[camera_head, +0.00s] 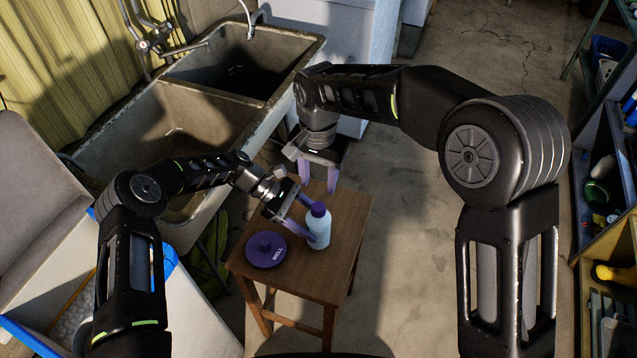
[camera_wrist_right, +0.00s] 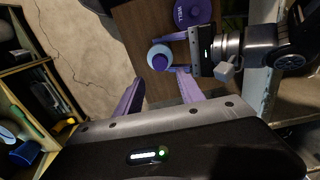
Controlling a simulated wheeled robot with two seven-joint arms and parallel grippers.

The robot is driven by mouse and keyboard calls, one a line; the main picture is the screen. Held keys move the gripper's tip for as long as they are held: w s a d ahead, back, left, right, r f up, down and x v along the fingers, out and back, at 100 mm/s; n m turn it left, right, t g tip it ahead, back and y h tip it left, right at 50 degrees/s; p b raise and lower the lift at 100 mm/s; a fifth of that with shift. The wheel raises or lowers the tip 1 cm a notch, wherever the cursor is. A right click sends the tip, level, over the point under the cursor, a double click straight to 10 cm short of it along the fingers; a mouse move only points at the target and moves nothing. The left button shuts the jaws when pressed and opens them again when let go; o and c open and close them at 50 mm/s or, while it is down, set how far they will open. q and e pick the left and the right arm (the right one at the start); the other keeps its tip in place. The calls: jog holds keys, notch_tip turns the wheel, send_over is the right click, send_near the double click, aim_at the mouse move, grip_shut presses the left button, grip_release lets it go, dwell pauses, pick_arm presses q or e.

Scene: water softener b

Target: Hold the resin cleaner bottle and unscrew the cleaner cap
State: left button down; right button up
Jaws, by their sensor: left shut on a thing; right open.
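The resin cleaner bottle (camera_head: 319,232) is pale blue and stands upright on a small wooden stool. Its purple cleaner cap (camera_head: 318,209) is on top; from above the cap also shows in the right wrist view (camera_wrist_right: 159,61). My left gripper (camera_head: 312,220) is shut on the bottle from the left side, its purple fingers on either side of the body. My right gripper (camera_head: 319,184) is open and empty, above the back of the stool and behind the bottle. In the right wrist view its two purple fingers (camera_wrist_right: 157,92) are spread apart, with the bottle beyond them.
A purple round lid (camera_head: 266,250) with a knob lies on the stool (camera_head: 344,215), left of the bottle. A concrete double sink (camera_head: 262,128) stands behind to the left. Shelves (camera_head: 603,215) with items line the right side. The stool's right part is bare.

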aim_at(319, 206)
notch_tip(319, 206, down, 9)
jog(key=shift+c, duration=0.3)
grip_shut()
dwell(0.4)
